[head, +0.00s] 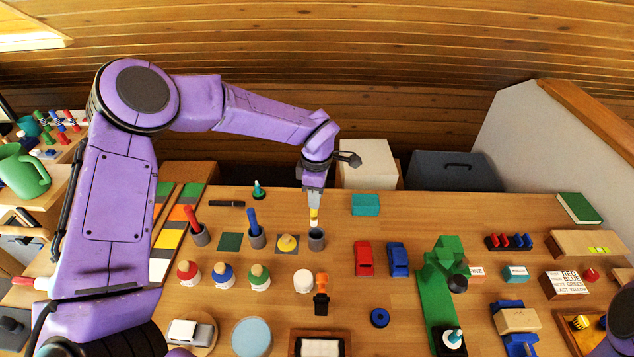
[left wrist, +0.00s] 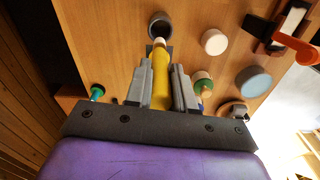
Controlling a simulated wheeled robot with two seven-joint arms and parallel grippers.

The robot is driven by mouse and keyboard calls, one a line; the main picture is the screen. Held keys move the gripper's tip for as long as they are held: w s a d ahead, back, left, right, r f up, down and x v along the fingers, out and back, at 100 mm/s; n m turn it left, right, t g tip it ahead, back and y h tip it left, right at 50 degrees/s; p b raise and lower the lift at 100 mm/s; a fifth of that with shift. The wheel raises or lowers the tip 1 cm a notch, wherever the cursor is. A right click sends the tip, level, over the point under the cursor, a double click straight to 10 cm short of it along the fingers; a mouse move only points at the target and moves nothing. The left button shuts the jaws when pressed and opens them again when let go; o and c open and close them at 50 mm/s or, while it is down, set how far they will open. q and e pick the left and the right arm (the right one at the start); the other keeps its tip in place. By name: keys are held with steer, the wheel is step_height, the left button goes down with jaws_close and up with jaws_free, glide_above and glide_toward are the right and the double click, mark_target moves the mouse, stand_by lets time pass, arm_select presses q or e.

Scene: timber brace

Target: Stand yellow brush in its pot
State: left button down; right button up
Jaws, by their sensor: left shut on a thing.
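The yellow brush (head: 314,214) hangs upright from my left gripper (head: 314,191), which is shut on it. In the left wrist view the brush (left wrist: 160,82) runs between the two fingers (left wrist: 162,88), its pale end pointing at a dark grey pot. That pot (head: 316,241) stands on the table right below the brush; it also shows in the left wrist view (left wrist: 160,20). The brush's lower end is at or just above the pot's mouth; I cannot tell whether it is inside. My right gripper is not in view.
A red brush (head: 190,216) and a blue brush (head: 252,220) stand in similar pots to the left. A white jar (head: 303,280) is in front.

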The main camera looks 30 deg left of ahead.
mark_target(317, 216)
arm_select(q)
steer(key=shift+w+r+n, duration=0.2)
steer(key=shift+r+n, duration=0.05)
steer(key=shift+n, duration=0.35)
steer(key=shift+s+d+f, duration=0.1)
steer(key=shift+d+f, duration=0.05)
step_height(317, 216, down, 4)
steer(key=b, duration=0.4)
steer(key=shift+f+b, duration=1.45)
steer(key=shift+f, duration=1.1)
steer(key=c, duration=0.9)
jaws_free()
steer(key=shift+r, duration=0.1)
